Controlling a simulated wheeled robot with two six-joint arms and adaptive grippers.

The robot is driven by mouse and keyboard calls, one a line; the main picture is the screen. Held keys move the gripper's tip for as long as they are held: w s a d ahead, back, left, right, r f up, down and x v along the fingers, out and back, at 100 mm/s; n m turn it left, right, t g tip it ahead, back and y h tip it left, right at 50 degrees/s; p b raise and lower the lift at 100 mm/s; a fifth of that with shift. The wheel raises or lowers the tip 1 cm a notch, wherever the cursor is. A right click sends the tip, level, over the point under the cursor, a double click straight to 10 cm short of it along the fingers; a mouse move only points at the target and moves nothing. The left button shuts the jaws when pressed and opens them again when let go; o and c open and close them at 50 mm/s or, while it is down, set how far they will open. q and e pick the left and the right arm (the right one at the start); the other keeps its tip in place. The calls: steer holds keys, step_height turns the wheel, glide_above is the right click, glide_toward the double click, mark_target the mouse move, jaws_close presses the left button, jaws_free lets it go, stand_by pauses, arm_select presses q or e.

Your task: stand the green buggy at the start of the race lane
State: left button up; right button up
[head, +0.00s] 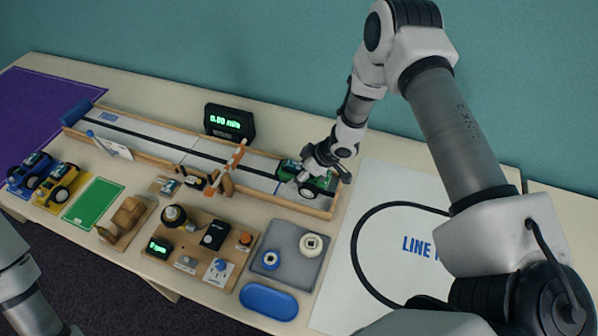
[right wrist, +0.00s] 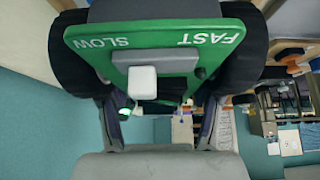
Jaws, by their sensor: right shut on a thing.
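The green buggy (head: 322,184) is at the right end of the long wooden-sided race lane (head: 170,137), past the orange-barred gate. My right gripper (head: 318,167) is above the buggy and shut on it. In the right wrist view the buggy's green top plate (right wrist: 200,72), marked SLOW and FAST, has a pale switch on it and dark wheels at both sides. The fingers of my right gripper (right wrist: 160,110) lie on either side below the plate. The wheels' contact with the lane is hidden. My left arm shows at the lower left; its gripper is out of frame.
An orange-barred gate (head: 235,160) crosses the lane, with a timer display (head: 229,122) behind it. Blue (head: 25,172) and yellow (head: 57,186) buggies stand left beside a green mat (head: 94,204). A wooden gadget board (head: 195,245) and grey tray (head: 290,250) lie in front.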

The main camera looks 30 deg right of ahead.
steer(key=shift+w, duration=0.1)
stand_by(0.9)
steer(key=shift+f, duration=1.05)
stand_by(1.9)
steer(key=o, duration=1.1)
